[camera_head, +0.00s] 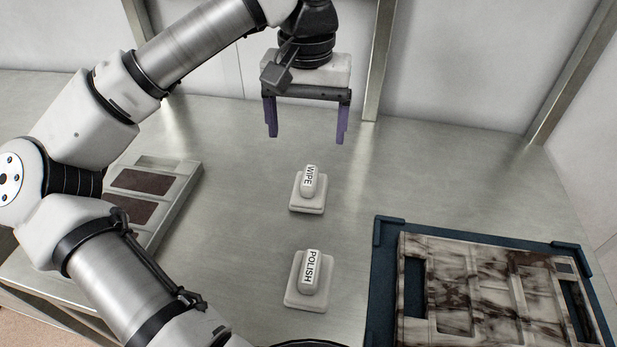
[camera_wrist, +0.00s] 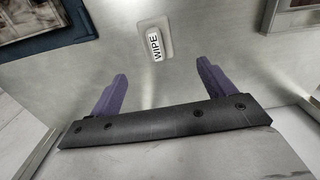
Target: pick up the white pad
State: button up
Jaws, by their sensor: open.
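Two white pads lie on the metal table. One is labelled WIPE (camera_head: 308,192) and sits near the middle; the other is labelled POLISH (camera_head: 308,281) and sits nearer the front. Each has a square base with a raised rounded grip that carries the label. My gripper (camera_head: 306,138) is open and empty above the table, behind the WIPE pad and pointing down, with purple fingers apart. In the wrist view the WIPE pad (camera_wrist: 155,42) shows beyond the open fingers (camera_wrist: 160,85), touching neither.
A dark blue tray (camera_head: 383,275) at the right holds a stained, marbled mould plate (camera_head: 480,300). A pale holder (camera_head: 180,200) with dark brown rectangles stands at the left, partly behind my arm. Metal posts (camera_head: 381,60) and a wall are at the back. The table between the pads and tray is clear.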

aim_at(309, 175)
notch_tip(309, 175, down, 7)
jog(key=shift+s+r, duration=0.1)
jog(key=shift+s, duration=0.05)
jog(key=shift+s+d+f+p, duration=0.1)
jog(key=shift+f+p, duration=0.4)
jog(key=shift+f, duration=0.9)
jog(key=shift+s+d+f+p, duration=0.1)
jog(key=shift+f+p, duration=0.4)
jog(key=shift+f, duration=0.85)
jog(key=shift+c, duration=0.3)
jog(key=c, duration=1)
jog(key=shift+r, duration=0.1)
notch_tip(309, 175, up, 10)
jog(key=shift+f+b, duration=0.1)
jog(key=shift+b, duration=0.65)
